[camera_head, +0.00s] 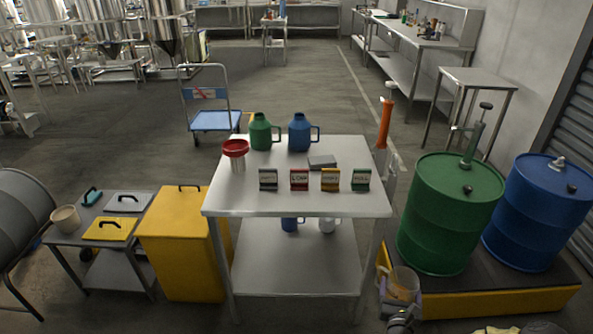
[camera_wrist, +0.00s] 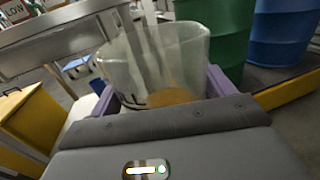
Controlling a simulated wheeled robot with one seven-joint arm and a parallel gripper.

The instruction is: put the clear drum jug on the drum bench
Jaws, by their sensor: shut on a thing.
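The clear jug (camera_head: 404,280) is held upright by my gripper (camera_head: 400,297), low in front of the green drum and right of the steel bench. In the wrist view the clear jug (camera_wrist: 150,52) stands between the two purple fingers of my gripper (camera_wrist: 165,92), which press on its sides. Something amber shows low in the jug; I cannot tell whether it is liquid or the yellow pallet seen through the wall. The steel bench (camera_head: 300,207), likely the drum bench, carries a green jug (camera_head: 261,133), a blue jug (camera_head: 299,133) and a red-lidded clear container (camera_head: 236,154).
Several small label stands (camera_head: 299,179) line the bench's front, with a grey block (camera_head: 322,162) behind. The bench top's right back is clear. A green drum (camera_head: 450,215) and blue drum (camera_head: 537,212) stand on a yellow-edged pallet (camera_head: 500,300). A yellow bin (camera_head: 180,245) stands left.

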